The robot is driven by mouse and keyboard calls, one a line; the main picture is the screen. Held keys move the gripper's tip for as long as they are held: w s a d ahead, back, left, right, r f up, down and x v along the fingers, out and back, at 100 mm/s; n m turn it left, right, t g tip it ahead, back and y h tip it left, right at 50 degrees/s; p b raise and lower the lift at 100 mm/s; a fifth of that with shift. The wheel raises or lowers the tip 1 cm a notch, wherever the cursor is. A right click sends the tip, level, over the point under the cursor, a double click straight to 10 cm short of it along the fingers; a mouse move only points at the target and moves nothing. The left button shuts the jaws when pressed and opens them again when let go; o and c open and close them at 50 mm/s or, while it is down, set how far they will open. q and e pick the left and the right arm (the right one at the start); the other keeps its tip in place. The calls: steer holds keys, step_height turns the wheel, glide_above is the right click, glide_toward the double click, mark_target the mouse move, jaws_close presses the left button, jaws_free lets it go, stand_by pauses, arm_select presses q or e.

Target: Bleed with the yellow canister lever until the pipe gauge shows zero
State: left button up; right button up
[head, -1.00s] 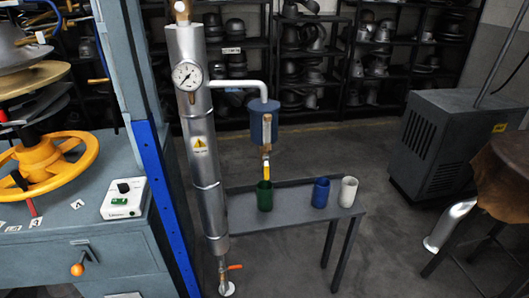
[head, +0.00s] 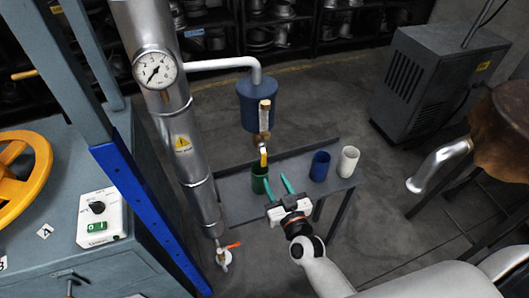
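The pipe gauge (head: 155,70) is a round white dial on the silver pipe (head: 181,125); its dark needle points to the lower left, and the exact reading is too small to tell. The blue canister (head: 252,106) hangs from the white side pipe and has a sight glass on its front. The yellow canister lever (head: 263,156) hangs down at the valve under it, above a green cup (head: 259,181). My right gripper (head: 277,183) is open, its two green fingers spread and empty, just right of the cup and below the lever. My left gripper is out of view.
A blue cup (head: 319,166) and a white cup (head: 348,161) stand on the narrow grey bench (head: 237,205), right of my gripper. An orange-handled valve (head: 230,246) is at the pipe's foot. The blue press post (head: 149,208) stands left. A grey cabinet (head: 425,90) is at right.

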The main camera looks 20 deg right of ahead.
mark_target(264, 159)
steer(key=w, duration=1)
steer(key=shift+w+a, duration=0.2)
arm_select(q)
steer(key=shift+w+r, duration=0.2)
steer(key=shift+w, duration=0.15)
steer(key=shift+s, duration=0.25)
arm_select(e)
jaws_close()
